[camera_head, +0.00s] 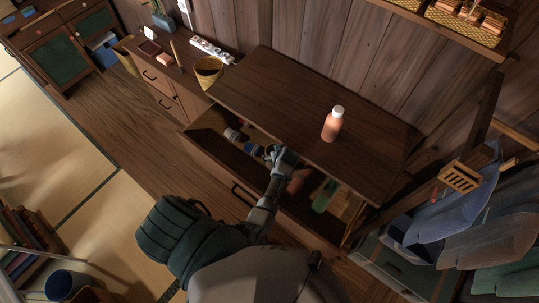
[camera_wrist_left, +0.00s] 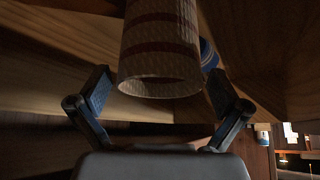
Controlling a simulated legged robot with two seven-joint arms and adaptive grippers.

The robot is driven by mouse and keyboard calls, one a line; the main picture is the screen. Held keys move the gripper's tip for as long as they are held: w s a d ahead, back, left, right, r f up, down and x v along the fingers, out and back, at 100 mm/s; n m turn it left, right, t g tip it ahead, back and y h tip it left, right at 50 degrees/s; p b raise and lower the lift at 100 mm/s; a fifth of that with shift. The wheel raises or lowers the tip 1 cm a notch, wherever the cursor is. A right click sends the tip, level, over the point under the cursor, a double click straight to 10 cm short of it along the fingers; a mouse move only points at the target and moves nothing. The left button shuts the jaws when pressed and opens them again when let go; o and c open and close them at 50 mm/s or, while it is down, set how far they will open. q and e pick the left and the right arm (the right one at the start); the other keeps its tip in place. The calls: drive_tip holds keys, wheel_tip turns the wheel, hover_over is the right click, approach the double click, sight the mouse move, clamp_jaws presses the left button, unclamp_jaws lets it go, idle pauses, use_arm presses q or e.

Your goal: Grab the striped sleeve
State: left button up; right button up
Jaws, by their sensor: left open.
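The striped sleeve (camera_wrist_left: 161,45) is a pale, textured open tube with reddish-brown bands. In the left wrist view it hangs down from the top edge, with its open end towards me. My left gripper (camera_wrist_left: 160,82) is open, one finger on each side of the sleeve's near end, with a gap visible on both sides. In the head view my left gripper (camera_head: 275,154) reaches into the open space under the front edge of the wooden top. I cannot make out the sleeve clearly there. My right gripper is not in view.
An orange bottle with a white cap (camera_head: 332,124) stands on the wooden top (camera_head: 270,95). Small items (camera_head: 236,135) and a green bottle (camera_head: 324,196) lie in the space below. A blue object (camera_wrist_left: 208,55) is behind the sleeve. Clothes (camera_head: 455,220) hang at right.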

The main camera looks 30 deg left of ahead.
use_arm(q)
drive_tip(key=shift+s+d, duration=0.2)
drive_tip(key=shift+d, duration=0.2)
drive_tip(key=shift+c, duration=1.2)
drive_tip(key=shift+a+f, duration=0.1)
drive_tip(key=c, duration=0.8)
drive_tip(key=shift+a, duration=0.1)
drive_tip(key=shift+c, duration=0.8)
drive_tip(key=shift+s+a+f, duration=0.1)
drive_tip(key=shift+a, duration=0.15)
